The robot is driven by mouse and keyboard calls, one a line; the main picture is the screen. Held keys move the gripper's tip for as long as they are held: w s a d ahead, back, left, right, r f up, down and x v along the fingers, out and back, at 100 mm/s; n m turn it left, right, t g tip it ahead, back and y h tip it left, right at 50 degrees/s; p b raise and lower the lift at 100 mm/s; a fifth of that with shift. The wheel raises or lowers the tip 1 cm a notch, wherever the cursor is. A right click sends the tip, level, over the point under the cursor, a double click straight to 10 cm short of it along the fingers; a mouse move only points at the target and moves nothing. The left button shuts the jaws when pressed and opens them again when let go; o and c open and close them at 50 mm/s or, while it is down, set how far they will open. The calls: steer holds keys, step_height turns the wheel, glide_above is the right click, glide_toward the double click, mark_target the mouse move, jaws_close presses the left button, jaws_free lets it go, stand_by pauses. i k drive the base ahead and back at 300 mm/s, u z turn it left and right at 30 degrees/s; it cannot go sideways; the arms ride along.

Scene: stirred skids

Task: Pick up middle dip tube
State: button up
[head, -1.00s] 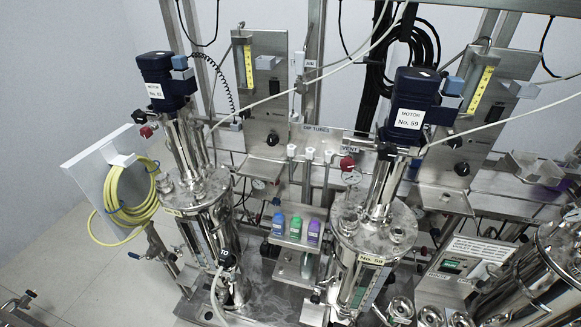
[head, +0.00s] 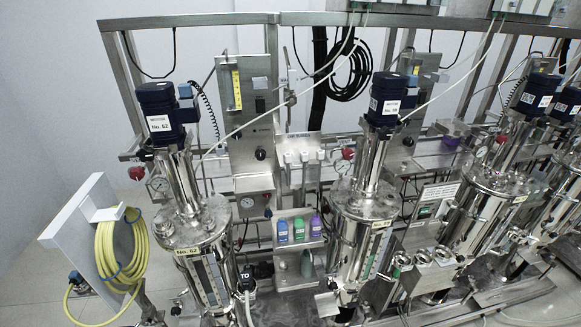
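Three dip tubes with white tops hang side by side in a rack under a small label between the two nearest stirred vessels in the head view. The middle dip tube (head: 304,157) has a neighbour close on each side, the left dip tube (head: 288,158) and the right dip tube (head: 320,156). Their lower lengths are hard to make out against the steel behind. My gripper is not in view.
Vessel No. 62 (head: 192,222) stands left of the rack and another vessel (head: 358,215) stands right. Below the tubes a shelf (head: 290,246) holds blue, green and purple bottles. A yellow hose coil (head: 120,245) hangs at left. A pale cable crosses above the rack.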

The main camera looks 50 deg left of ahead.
mark_target(321, 154)
steer(key=u, duration=2.15)
steer(key=i, duration=1)
